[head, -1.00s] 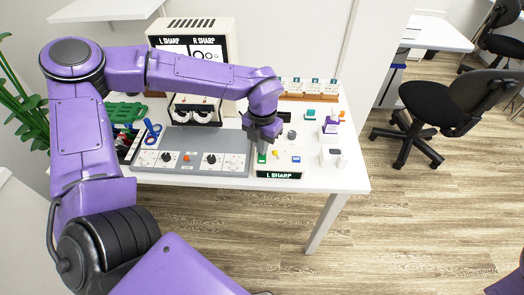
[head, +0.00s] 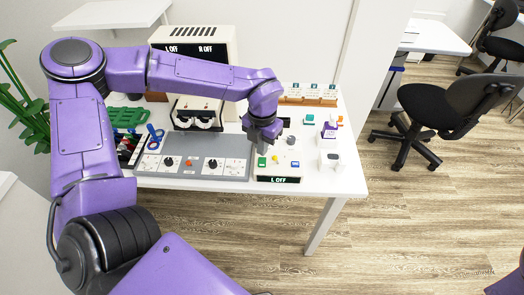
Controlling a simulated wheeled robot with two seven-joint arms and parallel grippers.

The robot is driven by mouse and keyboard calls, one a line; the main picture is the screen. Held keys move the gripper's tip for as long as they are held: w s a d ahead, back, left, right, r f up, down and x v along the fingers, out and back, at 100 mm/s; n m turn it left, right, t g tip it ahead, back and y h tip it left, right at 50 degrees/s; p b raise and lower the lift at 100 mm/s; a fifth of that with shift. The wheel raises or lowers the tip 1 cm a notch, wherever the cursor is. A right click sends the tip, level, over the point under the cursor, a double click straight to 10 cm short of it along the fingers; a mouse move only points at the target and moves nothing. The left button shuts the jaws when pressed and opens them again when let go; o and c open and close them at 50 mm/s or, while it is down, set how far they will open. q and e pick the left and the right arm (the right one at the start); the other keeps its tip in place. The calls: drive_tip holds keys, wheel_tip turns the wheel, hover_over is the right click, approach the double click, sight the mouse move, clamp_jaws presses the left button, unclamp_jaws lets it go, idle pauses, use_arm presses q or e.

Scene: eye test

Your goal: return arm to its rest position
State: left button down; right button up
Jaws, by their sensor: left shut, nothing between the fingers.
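My purple left arm comes in from the left in the head view and reaches over the white table (head: 340,178). Its left gripper (head: 268,147) is shut and empty, pointing down just above the back left part of a white button box (head: 270,169). Whether the fingertips touch the box is unclear. My right gripper is out of view.
Left of the box lies a grey panel with knobs (head: 210,148). Behind it a cream test machine (head: 194,36) reads "L OFF" and "R OFF". A purple-labelled bottle (head: 330,129) and a small white device (head: 331,159) stand at right. A black chair (head: 450,100) is beyond open floor.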

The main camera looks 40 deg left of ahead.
use_arm(q)
wheel_tip(320, 180, up, 4)
drive_tip(key=p, duration=0.3)
idle(0.4)
